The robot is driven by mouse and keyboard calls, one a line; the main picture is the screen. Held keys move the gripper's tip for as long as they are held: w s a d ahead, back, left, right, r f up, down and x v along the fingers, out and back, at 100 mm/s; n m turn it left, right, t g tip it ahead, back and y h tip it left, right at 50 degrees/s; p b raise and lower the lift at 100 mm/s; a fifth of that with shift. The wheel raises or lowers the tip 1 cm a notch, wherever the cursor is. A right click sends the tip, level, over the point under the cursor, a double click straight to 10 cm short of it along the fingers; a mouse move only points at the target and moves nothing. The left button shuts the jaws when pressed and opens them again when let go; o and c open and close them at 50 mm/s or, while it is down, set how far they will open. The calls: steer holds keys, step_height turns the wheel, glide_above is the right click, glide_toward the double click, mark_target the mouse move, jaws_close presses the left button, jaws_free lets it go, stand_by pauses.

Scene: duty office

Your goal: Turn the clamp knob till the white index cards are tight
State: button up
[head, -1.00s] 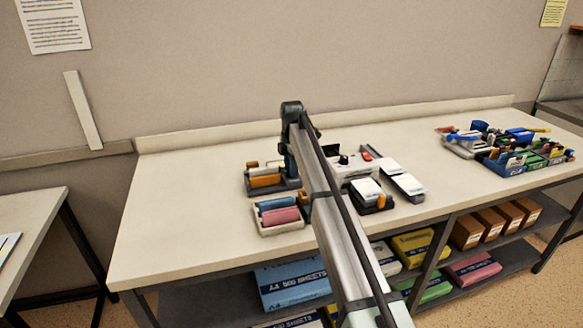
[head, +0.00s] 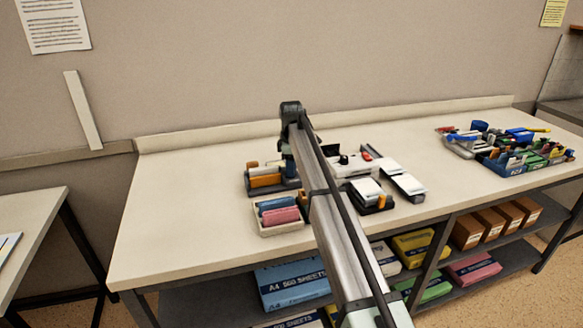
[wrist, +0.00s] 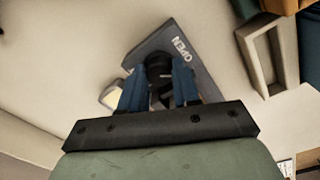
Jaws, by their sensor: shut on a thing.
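My gripper (wrist: 159,82) shows in the wrist view, its blue fingers on either side of a dark round clamp knob (wrist: 158,62) and shut on it. The knob stands over a grey plate (wrist: 190,55) marked OPEN. A small pale piece (wrist: 112,95) shows at the plate's left edge; I cannot tell whether it is the white index cards. In the head view my arm reaches to a dark-based holder (head: 291,185) with an orange block (head: 265,178) beside the arm. My arm hides the fingers and knob there. How tight the cards are cannot be seen.
White-topped holders (head: 366,188) (head: 408,184) stand to the right of my arm. Blue and green bins (head: 500,168) fill the far right. The bench's left part is clear.

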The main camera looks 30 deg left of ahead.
steer(key=shift+m, duration=0.4)
steer(key=o, duration=1.1)
steer(key=shift+c, duration=0.2)
